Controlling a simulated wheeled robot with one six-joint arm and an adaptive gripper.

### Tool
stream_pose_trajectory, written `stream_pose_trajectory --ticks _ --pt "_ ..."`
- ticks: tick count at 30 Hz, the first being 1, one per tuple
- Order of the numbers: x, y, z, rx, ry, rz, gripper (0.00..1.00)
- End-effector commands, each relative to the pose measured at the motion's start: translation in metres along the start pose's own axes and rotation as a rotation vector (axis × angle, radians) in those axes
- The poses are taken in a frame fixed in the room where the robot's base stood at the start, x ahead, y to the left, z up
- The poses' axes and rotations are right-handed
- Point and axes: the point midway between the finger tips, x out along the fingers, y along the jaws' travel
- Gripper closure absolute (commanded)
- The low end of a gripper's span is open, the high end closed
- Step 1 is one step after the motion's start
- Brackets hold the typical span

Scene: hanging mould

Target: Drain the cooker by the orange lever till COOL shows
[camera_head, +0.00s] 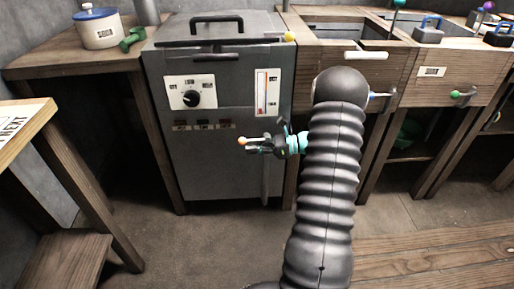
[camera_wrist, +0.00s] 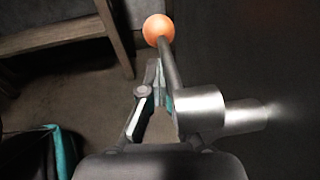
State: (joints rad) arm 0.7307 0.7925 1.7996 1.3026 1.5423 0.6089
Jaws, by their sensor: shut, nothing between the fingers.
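The cooker (camera_head: 225,160) is a grey metal cabinet with a lid handle on top. Its lever ends in an orange ball (camera_head: 242,141), left of my gripper (camera_head: 268,143) in the head view. In the wrist view the orange ball (camera_wrist: 158,29) tops a thin rod from a metal cylinder (camera_wrist: 200,107). My gripper, also in the wrist view (camera_wrist: 154,72), is shut and empty, close beside the left of the rod; I cannot tell whether they touch. Small dark indicators (camera_head: 203,125) sit on the cooker front; their words are too small to read.
A black dial (camera_head: 193,98) and a red-marked gauge (camera_head: 267,92) are on the cooker front. A wooden bench with a white pot (camera_head: 98,28) stands left, wooden counters with drawers (camera_head: 432,72) stand right. Floor in front of the cooker is clear.

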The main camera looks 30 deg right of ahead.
Motion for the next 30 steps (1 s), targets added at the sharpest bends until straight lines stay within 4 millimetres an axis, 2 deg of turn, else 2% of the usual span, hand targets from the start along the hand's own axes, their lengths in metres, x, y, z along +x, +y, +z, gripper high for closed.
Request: stream_pose_trajectory --ticks 1,20,25,30 --pt "0.0 -0.001 0.009 -0.012 -0.007 0.002 1.0" --pt "-0.002 -0.003 0.014 -0.021 -0.01 -0.004 1.0" --pt "-0.005 -0.004 -0.001 -0.016 -0.009 -0.003 1.0" --pt "-0.011 -0.005 -0.035 -0.003 -0.003 0.004 1.0"
